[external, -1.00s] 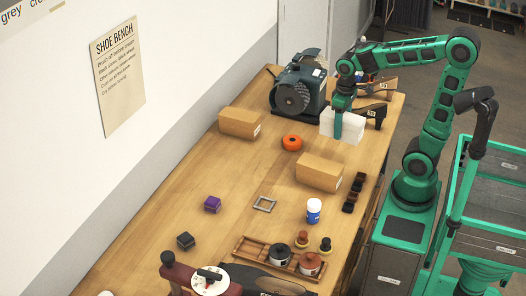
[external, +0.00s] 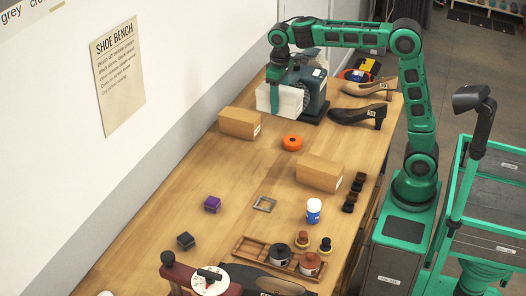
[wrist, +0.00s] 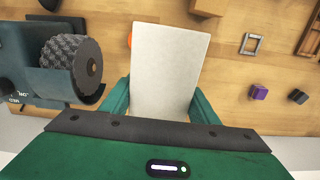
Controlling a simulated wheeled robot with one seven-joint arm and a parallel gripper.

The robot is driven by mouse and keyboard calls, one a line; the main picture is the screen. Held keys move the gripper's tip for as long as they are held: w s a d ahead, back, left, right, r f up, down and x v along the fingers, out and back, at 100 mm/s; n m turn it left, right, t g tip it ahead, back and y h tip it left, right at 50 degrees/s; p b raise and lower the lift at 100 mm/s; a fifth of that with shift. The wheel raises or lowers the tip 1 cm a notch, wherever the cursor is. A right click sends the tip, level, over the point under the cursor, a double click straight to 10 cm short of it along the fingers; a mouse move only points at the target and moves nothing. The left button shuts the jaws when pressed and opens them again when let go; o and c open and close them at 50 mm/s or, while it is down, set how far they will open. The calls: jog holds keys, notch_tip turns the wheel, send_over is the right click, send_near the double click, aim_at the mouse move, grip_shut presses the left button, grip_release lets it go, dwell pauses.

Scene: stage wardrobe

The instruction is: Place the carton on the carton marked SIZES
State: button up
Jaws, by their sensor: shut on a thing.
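A white carton (external: 292,102) is held in my gripper (external: 274,92), in front of the dark grinding machine in the external view. In the wrist view the white carton (wrist: 170,65) fills the space between the two green fingers of my gripper (wrist: 162,105). Its height above the bench is hard to tell. Two brown cartons rest on the bench: one (external: 238,123) near the wall, one (external: 319,173) near the right edge. Each has a small label on an end, too small to read, so I cannot tell which is marked SIZES.
The grinding machine (external: 314,92) stands close beside the held carton; its brush wheel (wrist: 72,68) shows at left in the wrist view. Shoes (external: 358,116) lie at the far right. The bench middle is mostly clear.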

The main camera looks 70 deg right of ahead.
jog(key=w+a, duration=0.4)
jog(key=w, duration=0.6)
send_over(245, 115)
notch_tip(245, 115, down, 6)
jog(key=shift+d+f, duration=0.1)
jog(key=shift+f, duration=1.95)
jog(key=shift+f, duration=0.1)
jog(key=o, duration=1.2)
jog(key=shift+c, duration=0.2)
jog(key=shift+o, duration=0.2)
